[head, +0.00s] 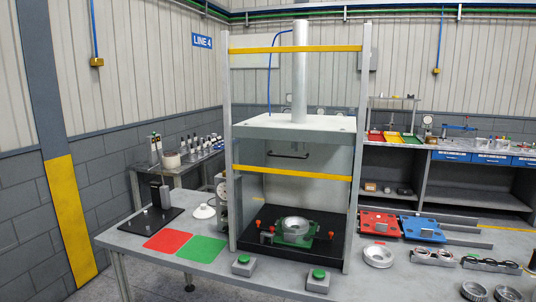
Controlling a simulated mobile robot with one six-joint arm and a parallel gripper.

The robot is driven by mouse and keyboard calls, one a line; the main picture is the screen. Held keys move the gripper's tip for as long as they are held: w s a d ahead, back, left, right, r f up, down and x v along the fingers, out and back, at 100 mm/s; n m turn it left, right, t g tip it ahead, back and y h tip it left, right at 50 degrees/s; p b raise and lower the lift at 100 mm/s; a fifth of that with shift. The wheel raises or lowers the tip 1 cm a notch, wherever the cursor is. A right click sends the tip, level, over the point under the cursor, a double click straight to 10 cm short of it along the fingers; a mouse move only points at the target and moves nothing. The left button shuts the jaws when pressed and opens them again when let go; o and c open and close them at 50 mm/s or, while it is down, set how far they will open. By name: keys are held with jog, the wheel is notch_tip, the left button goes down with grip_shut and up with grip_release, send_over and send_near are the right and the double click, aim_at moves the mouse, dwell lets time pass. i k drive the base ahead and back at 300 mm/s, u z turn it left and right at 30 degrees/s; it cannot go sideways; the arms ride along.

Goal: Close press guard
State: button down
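The press (298,130) stands on the grey bench, with two upright posts, a white crosshead and a vertical cylinder. Its guard looks like a clear panel between an upper yellow bar (300,49) and a lower yellow bar (293,173). A black handle (288,155) shows just above the lower bar. The guard sits raised, and the space below the lower bar is open. Inside, a green pallet (296,241) carries a round metal part (292,226) on the black press base. My gripper is not in view.
Two green push buttons (243,260) (319,274) stand in front of the press. A red mat (168,240) and green mat (201,248) lie left. Red (380,225) and blue (422,229) pallets and several metal parts crowd the right.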

aim_at(343, 48)
jog(key=u, duration=4.8)
jog(key=i, duration=0.1)
jog(key=z, duration=3.4)
jog(key=i, duration=0.5)
jog(key=z, duration=0.4)
jog(key=i, duration=0.6)
jog(key=u, duration=0.1)
